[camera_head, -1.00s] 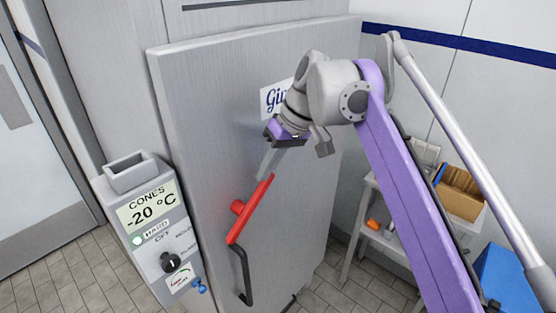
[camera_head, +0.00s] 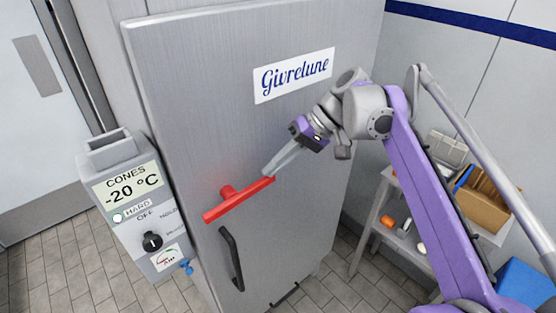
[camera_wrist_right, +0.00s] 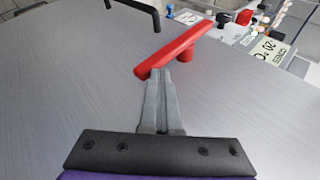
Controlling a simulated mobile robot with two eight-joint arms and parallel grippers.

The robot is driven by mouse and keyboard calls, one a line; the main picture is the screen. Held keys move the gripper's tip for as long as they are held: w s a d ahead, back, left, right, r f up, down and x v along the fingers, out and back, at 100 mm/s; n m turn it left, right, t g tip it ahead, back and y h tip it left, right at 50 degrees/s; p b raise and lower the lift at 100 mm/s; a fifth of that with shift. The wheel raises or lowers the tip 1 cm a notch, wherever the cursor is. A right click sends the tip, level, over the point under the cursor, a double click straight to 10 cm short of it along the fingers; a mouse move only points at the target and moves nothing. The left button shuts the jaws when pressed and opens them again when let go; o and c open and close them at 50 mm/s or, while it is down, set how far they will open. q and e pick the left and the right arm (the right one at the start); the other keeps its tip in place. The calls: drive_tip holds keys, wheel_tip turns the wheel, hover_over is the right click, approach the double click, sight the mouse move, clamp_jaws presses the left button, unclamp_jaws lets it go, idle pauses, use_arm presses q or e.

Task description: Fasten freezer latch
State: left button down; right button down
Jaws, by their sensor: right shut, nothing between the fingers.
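The red latch bar (camera_head: 240,200) sits on the grey freezer door (camera_head: 310,190), tilted with its right end higher than its left. A short red stub (camera_head: 227,191) sticks up beside its middle. My right gripper (camera_head: 268,173) is shut and empty, with its fingertips at the bar's right end. In the right wrist view the shut fingertips (camera_wrist_right: 159,76) meet the near end of the red latch bar (camera_wrist_right: 182,49), and appear to touch it. The black door handle (camera_head: 231,258) is below the latch. My left gripper is not in view.
A control box (camera_head: 135,205) reading "CONES -20 °C", with a black knob (camera_head: 152,240), stands left of the door. A shelf stand (camera_head: 377,215) holding a cardboard box (camera_head: 484,202) is at right, near a blue bin (camera_head: 524,283).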

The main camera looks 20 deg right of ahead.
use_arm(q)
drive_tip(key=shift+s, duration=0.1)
use_arm(e)
drive_tip(key=shift+d+f, duration=0.15)
drive_tip(key=shift+f, duration=0.6)
